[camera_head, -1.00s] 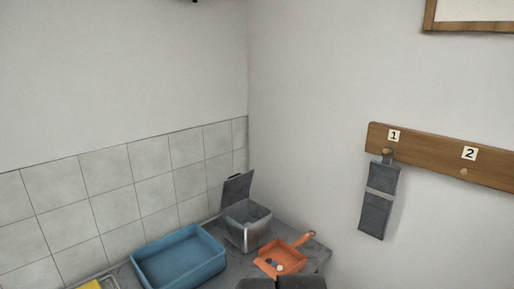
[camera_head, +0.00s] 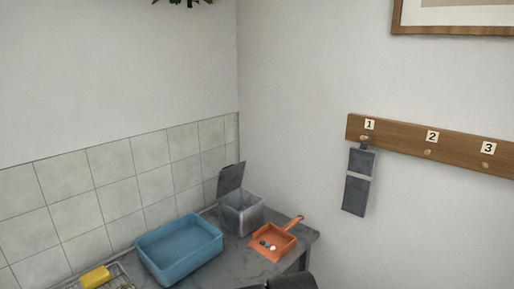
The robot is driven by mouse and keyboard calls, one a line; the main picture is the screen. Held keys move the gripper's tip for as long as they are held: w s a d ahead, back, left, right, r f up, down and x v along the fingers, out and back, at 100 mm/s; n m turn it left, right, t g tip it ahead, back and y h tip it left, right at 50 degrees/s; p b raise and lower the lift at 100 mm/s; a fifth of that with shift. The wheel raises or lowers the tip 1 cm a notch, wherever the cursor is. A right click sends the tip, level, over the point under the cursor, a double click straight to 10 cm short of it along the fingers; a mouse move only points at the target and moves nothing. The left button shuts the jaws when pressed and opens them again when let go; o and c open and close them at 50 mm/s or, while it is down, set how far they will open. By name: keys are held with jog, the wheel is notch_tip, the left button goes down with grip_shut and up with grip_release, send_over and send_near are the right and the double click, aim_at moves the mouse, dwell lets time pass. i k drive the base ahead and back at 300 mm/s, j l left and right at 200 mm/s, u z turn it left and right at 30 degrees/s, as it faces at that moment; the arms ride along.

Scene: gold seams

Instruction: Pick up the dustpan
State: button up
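The orange dustpan (camera_head: 274,243) lies on the grey worktop near its right end, with its handle (camera_head: 294,222) pointing to the back right. A few small pale and dark bits (camera_head: 268,246) lie in its pan. A dark rounded shape, probably part of my own arm, shows at the bottom edge in front of the dustpan. My gripper's fingers are not visible.
A grey bin (camera_head: 243,214) with its lid raised stands behind the dustpan. A blue basin (camera_head: 180,250) is to the left, then a yellow sponge (camera_head: 95,277) on a wire rack (camera_head: 118,279). A numbered peg rail (camera_head: 400,141) with a grey hanging item (camera_head: 357,195) is on the right wall.

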aim_at(284, 242)
jog(key=i+l+u, duration=0.35)
jog(key=l, duration=0.2)
jog(key=i+l+u, duration=0.4)
jog(key=l, duration=0.25)
jog(key=l+u, duration=0.2)
jog(key=l, duration=0.1)
